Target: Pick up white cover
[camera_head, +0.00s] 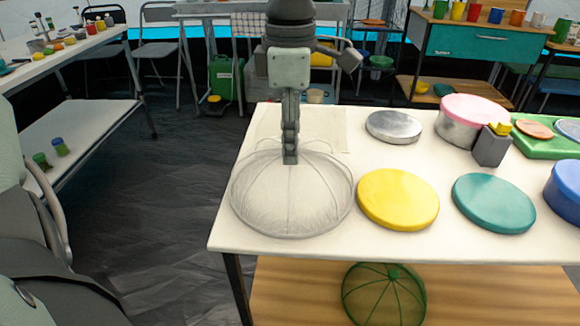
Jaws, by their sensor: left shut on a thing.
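The white cover (291,203) is a pale, see-through mesh dome at the left end of the white table (320,248). My left gripper (290,158) points straight down onto the top of the dome and is shut on it at its middle. The fingertips hide the very top of the cover. The cover is upright, and its round rim appears at the table surface; I cannot tell whether it is slightly raised. My right gripper is not in view.
A yellow lid (398,199) lies close to the right of the cover. A teal lid (493,203), a silver lid (394,127), a pink-topped pot (470,118) and a grey block (490,149) are farther right. A green mesh cover (384,297) is on the shelf below.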

